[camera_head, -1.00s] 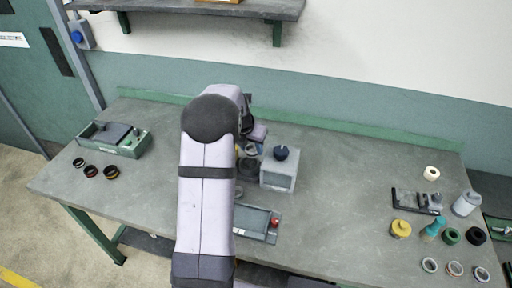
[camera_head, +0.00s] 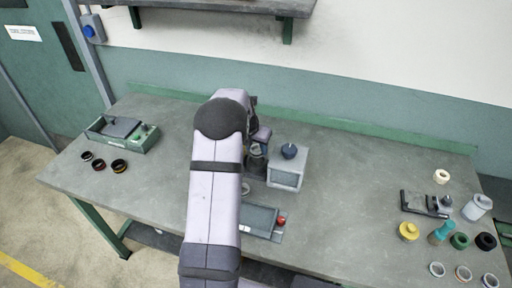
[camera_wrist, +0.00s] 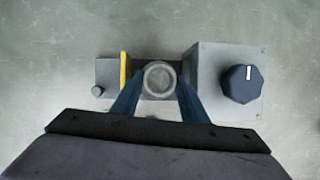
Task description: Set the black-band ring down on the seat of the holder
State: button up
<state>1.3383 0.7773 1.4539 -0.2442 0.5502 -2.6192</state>
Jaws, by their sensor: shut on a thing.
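In the wrist view, my gripper (camera_wrist: 158,92) has its two blue fingers closed on either side of a grey ring (camera_wrist: 159,78), seen from above. A black band on it does not show clearly. The ring is over a dark fixture, apparently the holder (camera_wrist: 146,94), between a yellow plate and a grey box. The seat is hidden beneath the ring, and I cannot tell whether they touch. In the head view, my arm covers much of this area; my gripper (camera_head: 257,150) shows just left of the box.
The grey box (camera_head: 286,174) with a dark blue knob (camera_wrist: 241,83) stands close on the right. A tray (camera_head: 258,220) with a red knob lies in front. Dark rings (camera_head: 119,165) lie at the left. Pale rings (camera_head: 437,269) and bottles stand at the right.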

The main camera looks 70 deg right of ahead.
notch_tip(320, 180, down, 2)
jog(key=shift+b, duration=0.9)
jog(key=shift+f, duration=0.7)
jog(key=o, duration=1.2)
jog(key=b+v, duration=0.2)
jog(key=v, duration=0.5)
jog(key=shift+b, duration=0.35)
jog(key=shift+r, duration=0.1)
